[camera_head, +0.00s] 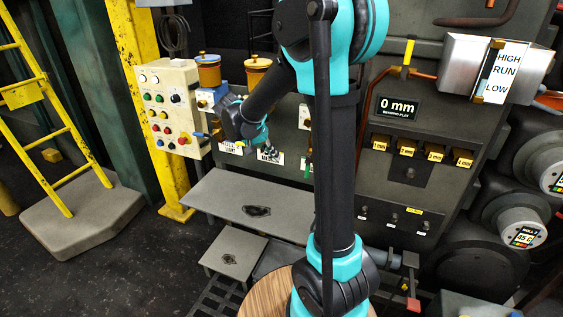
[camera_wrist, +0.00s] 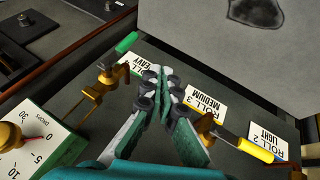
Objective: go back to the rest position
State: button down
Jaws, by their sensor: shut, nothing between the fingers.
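My gripper (camera_head: 273,154) is in front of the grey machine panel in the head view, low near the white labels. In the wrist view its fingers (camera_wrist: 160,75) are together at the tips and hold nothing. They point between a brass valve with a green handle (camera_wrist: 124,43) on the left and a brass valve with a yellow handle (camera_wrist: 245,148) on the right. The fingers partly overlap the panel in that view. I cannot tell whether they touch it. My arm hides part of the panel in the head view.
White labels for roll 3 medium (camera_wrist: 208,103) and roll 2 light (camera_wrist: 268,143) lie close to the fingers. A drops dial (camera_wrist: 30,150) is at lower left. A control box (camera_head: 168,108), yellow post (camera_head: 140,60) and grey step (camera_head: 245,205) stand around the arm.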

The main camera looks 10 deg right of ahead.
jog(key=s+f+n+t+y, duration=0.1)
jog(key=s+f+n+y, duration=0.2)
jog(key=s, duration=0.7)
jog(key=s+f+n+t+y, duration=0.1)
jog(key=s+f+n+y, duration=0.2)
jog(key=s+f, duration=0.3)
jog(key=s+d, duration=0.1)
jog(key=s, duration=0.4)
jog(key=shift+s+t+y, duration=0.25)
jog(key=shift+t+y, duration=0.05)
jog(key=shift+y, duration=0.1)
jog(key=c, duration=2.3)
grip_release()
